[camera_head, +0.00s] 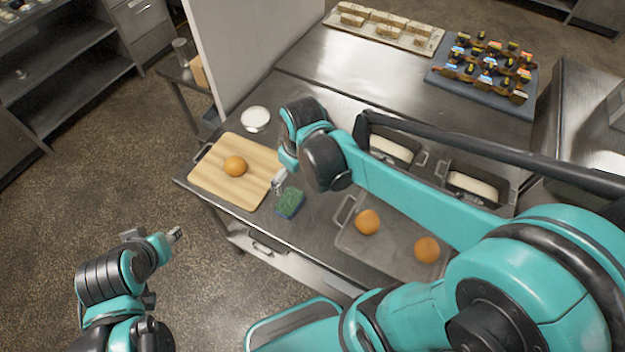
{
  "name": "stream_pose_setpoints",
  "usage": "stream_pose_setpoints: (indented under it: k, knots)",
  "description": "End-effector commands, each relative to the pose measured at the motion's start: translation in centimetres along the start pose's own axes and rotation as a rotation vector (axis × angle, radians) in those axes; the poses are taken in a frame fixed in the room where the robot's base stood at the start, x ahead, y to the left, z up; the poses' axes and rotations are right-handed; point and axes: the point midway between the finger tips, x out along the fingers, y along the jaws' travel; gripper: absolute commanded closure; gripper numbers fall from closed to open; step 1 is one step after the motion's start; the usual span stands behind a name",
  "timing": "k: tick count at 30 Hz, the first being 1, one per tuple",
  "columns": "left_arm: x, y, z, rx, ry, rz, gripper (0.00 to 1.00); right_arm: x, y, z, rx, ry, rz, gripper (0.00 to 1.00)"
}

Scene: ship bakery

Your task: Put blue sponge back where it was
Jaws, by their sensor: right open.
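The blue sponge (289,204) has a green scrubbing top and blue sides. It lies on the steel table just right of the wooden cutting board (217,187). My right gripper (279,184) is open at the sponge's upper left edge, beside the board's right edge. I cannot tell whether its fingers touch the sponge. My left gripper (176,234) is out over the floor, left of the table and away from the sponge. Its fingers are too small to read as open or shut.
An orange bun (235,166) sits on the board, and a white round dish (255,119) is behind it. A tray (388,246) holds two more buns (367,222). Two loaf tins (391,150) stand behind my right arm. Pastries on a slate board (486,88) are farther back.

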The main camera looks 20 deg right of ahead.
Motion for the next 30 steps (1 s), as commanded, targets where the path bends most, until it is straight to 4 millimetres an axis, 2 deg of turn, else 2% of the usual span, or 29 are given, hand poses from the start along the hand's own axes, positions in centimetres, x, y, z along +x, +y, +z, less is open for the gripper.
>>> stream_pose_setpoints:
  k: [1,3,6,12,26,30]
  knots:
    - [0.0,0.0,0.0,0.000,0.000,0.000,0.60,-1.3,0.0,1.2,0.052,0.044,0.018,0.00]
    - [0.0,0.0,0.0,0.000,0.000,0.000,0.60,-2.8,0.1,2.3,0.130,0.114,0.043,0.00]
    - [0.0,0.0,0.0,0.000,0.000,0.000,0.60,-4.3,0.1,3.9,0.234,0.211,0.071,0.00]
    - [0.0,0.0,0.0,0.000,0.000,0.000,0.60,-5.8,0.0,6.0,0.380,0.355,0.098,0.00]
    - [0.1,0.0,0.0,0.000,0.000,0.000,0.60,-6.0,0.0,6.6,0.429,0.405,0.104,0.00]
    - [1.3,0.0,0.9,0.000,0.000,0.000,0.60,-4.5,-0.2,6.9,0.429,0.404,0.104,0.00]
